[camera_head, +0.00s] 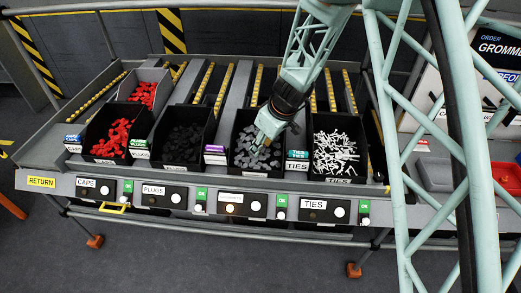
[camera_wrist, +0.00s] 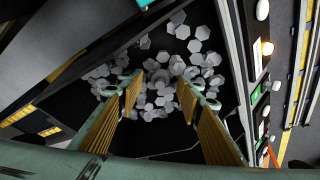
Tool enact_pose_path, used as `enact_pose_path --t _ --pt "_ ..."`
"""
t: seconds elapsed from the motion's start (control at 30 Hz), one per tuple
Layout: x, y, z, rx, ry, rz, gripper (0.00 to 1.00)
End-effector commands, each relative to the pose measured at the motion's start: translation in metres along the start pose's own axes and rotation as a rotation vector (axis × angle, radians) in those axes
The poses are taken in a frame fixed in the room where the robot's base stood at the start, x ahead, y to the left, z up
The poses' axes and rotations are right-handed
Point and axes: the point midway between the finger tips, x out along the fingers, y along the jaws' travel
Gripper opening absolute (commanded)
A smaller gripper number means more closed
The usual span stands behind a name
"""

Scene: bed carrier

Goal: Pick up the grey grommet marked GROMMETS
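The grey grommets are a heap of small hexagon-like pieces in the black bin (camera_head: 251,174), third from the left in the head view. The loose grommets (camera_wrist: 155,100) fill the middle of the wrist view. My gripper (camera_head: 261,147) points down into this bin, low over the heap. In the wrist view my gripper (camera_wrist: 162,88) is open, its two ribbed fingers apart and its tips over the grommets. No grommet is clearly held between them. Whether the tips touch the heap I cannot tell. The writing on this bin's front is too small to read.
A bin of red caps (camera_head: 107,141), a bin of dark plugs (camera_head: 181,143) and a bin of white ties (camera_head: 336,148) stand in the same row. Small label blocks sit between bins. An order screen (camera_head: 498,45) reads "GROMME".

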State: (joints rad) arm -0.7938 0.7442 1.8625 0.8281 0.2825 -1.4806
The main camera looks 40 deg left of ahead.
Motion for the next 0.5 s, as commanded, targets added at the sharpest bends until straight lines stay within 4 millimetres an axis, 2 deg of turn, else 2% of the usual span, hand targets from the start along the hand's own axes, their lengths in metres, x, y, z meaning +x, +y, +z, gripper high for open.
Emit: enact_pose_path --t 0.37,0.5 --pt "-0.0002 0.0000 0.0002 0.000 0.000 0.000 0.33" --pt "-0.0003 0.0000 0.0002 0.000 0.000 0.000 0.21"
